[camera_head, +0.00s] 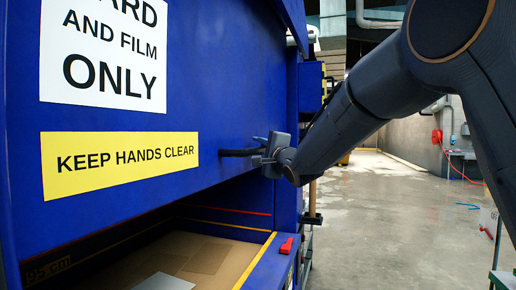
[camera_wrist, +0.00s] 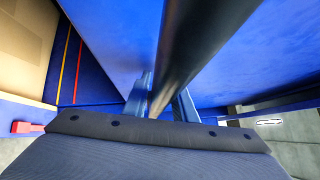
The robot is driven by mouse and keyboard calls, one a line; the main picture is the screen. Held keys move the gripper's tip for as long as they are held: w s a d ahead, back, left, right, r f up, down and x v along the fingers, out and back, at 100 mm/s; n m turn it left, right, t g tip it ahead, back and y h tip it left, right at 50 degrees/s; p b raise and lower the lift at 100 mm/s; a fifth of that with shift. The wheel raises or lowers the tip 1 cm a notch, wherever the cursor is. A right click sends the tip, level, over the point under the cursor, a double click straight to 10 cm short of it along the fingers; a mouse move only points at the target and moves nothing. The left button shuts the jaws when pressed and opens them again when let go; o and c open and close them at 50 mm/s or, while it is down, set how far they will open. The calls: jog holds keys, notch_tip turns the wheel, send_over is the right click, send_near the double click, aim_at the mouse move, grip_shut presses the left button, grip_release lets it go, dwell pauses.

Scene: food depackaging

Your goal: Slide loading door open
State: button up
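The blue loading door (camera_head: 222,112) carries a white sign and a yellow "KEEP HANDS CLEAR" sign (camera_head: 120,161). Its lower edge stands above an open gap, and cardboard (camera_head: 190,255) shows inside. A dark bar handle (camera_head: 234,153) sticks out near the door's lower right. My gripper (camera_head: 260,150) is at the handle's right end. In the wrist view, the handle (camera_wrist: 200,45) runs between the two fingers of my gripper (camera_wrist: 163,103), which appear closed against it. The fingertips are partly hidden by the bar.
A red latch-like part (camera_head: 287,245) sits on the blue sill at the opening's right corner; it also shows in the wrist view (camera_wrist: 27,127). Open concrete floor (camera_head: 385,210) lies to the right. A red hose (camera_head: 462,175) hangs by the far wall.

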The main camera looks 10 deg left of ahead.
jog(key=shift+s+d, duration=0.1)
jog(key=b+v, duration=0.3)
jog(key=v, duration=0.4)
jog(key=shift+s, duration=0.25)
jog(key=shift+d+f, duration=0.1)
jog(key=shift+d, duration=0.05)
jog(key=s+d+f+n+g+h+b, duration=0.1)
jog(key=d+f+g+h, duration=0.15)
jog(key=d+f, duration=0.5)
jog(key=s+d+f+n+g+h+b, duration=0.1)
jog(key=s+d+f+n+h, duration=0.2)
jog(key=f, duration=0.7)
jog(key=d+f+g+h, duration=0.1)
jog(key=d+f+h, duration=0.2)
jog(key=d+f, duration=0.5)
jog(key=s+d+f+n+g+h+b, duration=0.1)
jog(key=s+d+f+n+g, duration=0.3)
jog(key=s+f, duration=0.7)
jog(key=s+d+f+n+g+h+b, duration=0.1)
jog(key=s+d+f+n+g, duration=0.3)
jog(key=s+f, duration=0.7)
jog(key=s+d+g, duration=0.2)
jog(key=s+d, duration=0.1)
jog(key=s, duration=0.2)
jog(key=shift+s+f+n+h, duration=0.15)
jog(key=shift+f+n+h, duration=0.15)
jog(key=shift+f+h, duration=0.05)
